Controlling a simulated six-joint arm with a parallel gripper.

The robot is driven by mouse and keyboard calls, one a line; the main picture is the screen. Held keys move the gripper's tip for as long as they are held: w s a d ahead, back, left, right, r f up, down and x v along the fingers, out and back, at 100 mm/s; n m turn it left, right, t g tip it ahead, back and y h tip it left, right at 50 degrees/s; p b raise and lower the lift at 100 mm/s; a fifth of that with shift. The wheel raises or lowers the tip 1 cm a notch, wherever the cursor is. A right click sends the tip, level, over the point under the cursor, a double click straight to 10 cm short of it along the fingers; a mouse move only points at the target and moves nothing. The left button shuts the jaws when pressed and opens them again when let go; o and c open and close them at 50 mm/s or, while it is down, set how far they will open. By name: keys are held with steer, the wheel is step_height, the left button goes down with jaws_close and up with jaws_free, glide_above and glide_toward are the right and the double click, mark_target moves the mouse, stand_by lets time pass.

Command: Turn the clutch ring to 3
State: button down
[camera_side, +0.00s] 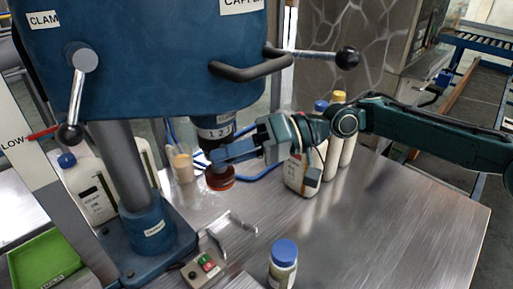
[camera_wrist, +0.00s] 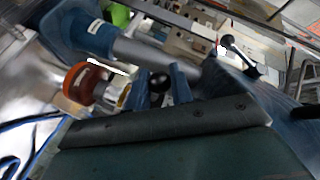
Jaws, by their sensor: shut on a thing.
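The clutch ring (camera_side: 217,133) is a dark collar with a pale band marked 1 2 3, under the blue capper head (camera_side: 150,60). An orange-red chuck (camera_side: 220,178) sits below it and also shows at left in the wrist view (camera_wrist: 85,84). My gripper (camera_side: 226,154) reaches in from the right at the ring's lower side. In the wrist view its blue fingers (camera_wrist: 158,88) are shut on a dark rounded part, which I take as part of the clutch ring. The contact is partly hidden, and I cannot tell which number the ring is set to.
A blue-capped jar (camera_side: 283,265) stands at the front of the metal table (camera_side: 400,235). A bracket (camera_side: 232,234) and a button box (camera_side: 203,268) lie below the chuck. White bottles (camera_side: 300,172) stand behind my gripper. Black-knobbed levers (camera_side: 345,58) stick out from the head. The table's right side is clear.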

steer(key=shift+n, duration=0.3)
stand_by(0.5)
steer(key=c, duration=1.3)
jaws_free()
steer(key=shift+d, duration=0.1)
steer(key=shift+w+d, duration=0.1)
steer(key=shift+d, duration=0.05)
steer(key=v, duration=1.3)
steer(key=shift+w+d+r, duration=0.1)
steer(key=shift+w, duration=0.1)
